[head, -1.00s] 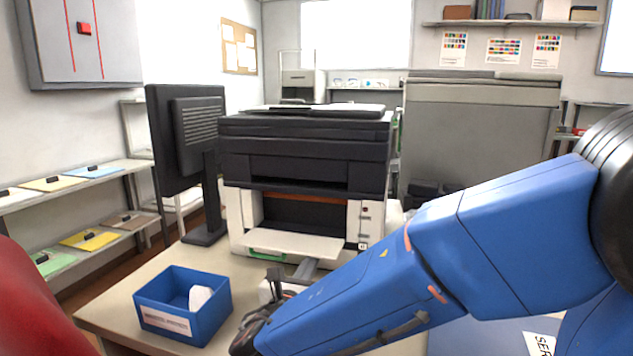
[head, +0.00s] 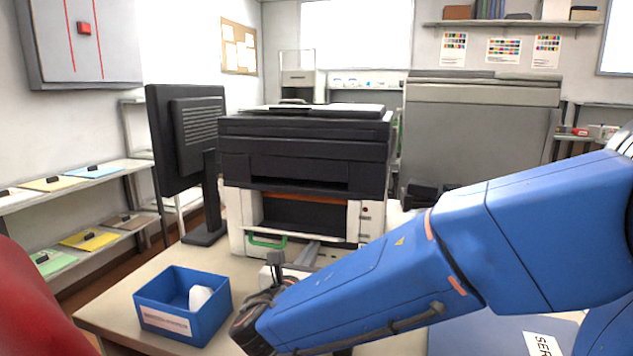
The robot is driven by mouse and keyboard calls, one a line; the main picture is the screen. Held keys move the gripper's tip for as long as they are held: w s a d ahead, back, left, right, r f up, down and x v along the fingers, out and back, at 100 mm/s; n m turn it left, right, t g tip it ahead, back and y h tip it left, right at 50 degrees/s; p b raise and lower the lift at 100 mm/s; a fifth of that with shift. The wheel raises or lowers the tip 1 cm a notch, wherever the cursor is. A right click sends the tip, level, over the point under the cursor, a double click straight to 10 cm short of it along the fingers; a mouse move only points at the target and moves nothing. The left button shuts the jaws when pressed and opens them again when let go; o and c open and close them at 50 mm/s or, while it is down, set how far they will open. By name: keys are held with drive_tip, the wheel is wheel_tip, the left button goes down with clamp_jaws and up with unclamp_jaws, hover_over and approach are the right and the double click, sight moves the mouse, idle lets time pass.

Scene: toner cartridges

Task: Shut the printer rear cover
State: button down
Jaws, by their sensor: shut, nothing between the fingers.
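The printer (head: 305,150) stands on the table with a dark upper body and a pale lower body. Its lower opening (head: 305,214) is uncovered, with a dark inside. The cover (head: 312,238) shows only as a thin pale edge across the bottom of the opening, seen nearly edge-on and still open. A green handle (head: 266,242) shows at its left. My gripper (head: 275,259) is shut and empty, with its tip pointing up just below the cover's edge. I cannot tell whether it touches the cover. My blue arm hides the printer's lower right front.
A blue bin (head: 183,305) with a white item inside stands at the table's front left. A black monitor (head: 188,140) stands left of the printer. A large grey machine (head: 480,130) stands behind to the right. The table (head: 205,257) is bare between bin and monitor.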

drive_tip(key=shift+w+d+r, duration=0.1)
drive_tip(key=shift+w+r, duration=0.15)
drive_tip(key=shift+r, duration=0.25)
drive_tip(key=shift+w+d+r, duration=0.1)
drive_tip(key=shift+w+r, duration=0.15)
drive_tip(key=shift+r, duration=0.25)
drive_tip(key=shift+w, duration=0.1)
drive_tip(key=shift+w+d+r, duration=0.3)
drive_tip(key=shift+w+r, duration=0.5)
drive_tip(key=shift+w+d+r, duration=0.2)
drive_tip(key=shift+w+r, duration=0.05)
drive_tip(key=shift+w, duration=0.3)
drive_tip(key=shift+w+d+r, duration=0.2)
drive_tip(key=shift+w+r, duration=0.05)
drive_tip(key=shift+w, duration=0.3)
